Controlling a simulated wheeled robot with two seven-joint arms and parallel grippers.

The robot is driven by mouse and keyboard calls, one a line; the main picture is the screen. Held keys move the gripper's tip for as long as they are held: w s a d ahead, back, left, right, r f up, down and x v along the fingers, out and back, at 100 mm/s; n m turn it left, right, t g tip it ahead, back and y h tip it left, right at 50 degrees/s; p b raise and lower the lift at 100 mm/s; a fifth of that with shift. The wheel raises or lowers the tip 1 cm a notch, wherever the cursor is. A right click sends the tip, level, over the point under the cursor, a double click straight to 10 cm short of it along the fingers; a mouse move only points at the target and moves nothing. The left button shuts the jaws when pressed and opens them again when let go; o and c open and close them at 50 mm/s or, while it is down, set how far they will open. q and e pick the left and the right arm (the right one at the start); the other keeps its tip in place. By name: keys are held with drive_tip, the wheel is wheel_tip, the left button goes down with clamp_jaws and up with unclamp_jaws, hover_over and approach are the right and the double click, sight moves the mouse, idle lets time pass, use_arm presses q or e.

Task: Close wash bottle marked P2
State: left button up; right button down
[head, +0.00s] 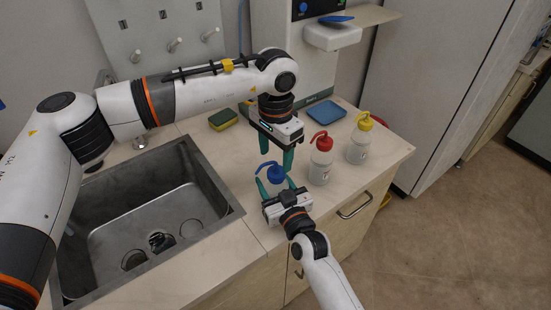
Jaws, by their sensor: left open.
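A wash bottle with a blue cap and spout (275,174) stands at the counter's front, its body mostly hidden by my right gripper. A red-capped wash bottle (320,160) and a yellow-capped one (359,140) stand to its right. Their markings are too small to read, so I cannot tell which is P2. My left gripper (277,162) points down, open, with its teal fingers just above the blue cap. My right gripper (275,183) reaches in from the front, with a teal finger on each side of the blue-capped bottle; whether they grip it is unclear.
A steel sink (213,215) lies to the left. A yellow-green sponge (222,120) and a blue tray (327,112) lie at the back of the counter (392,150). A white instrument stands behind. The counter's right end past the yellow-capped bottle is clear.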

use_arm(q)
drive_tip(key=shift+o, duration=0.7)
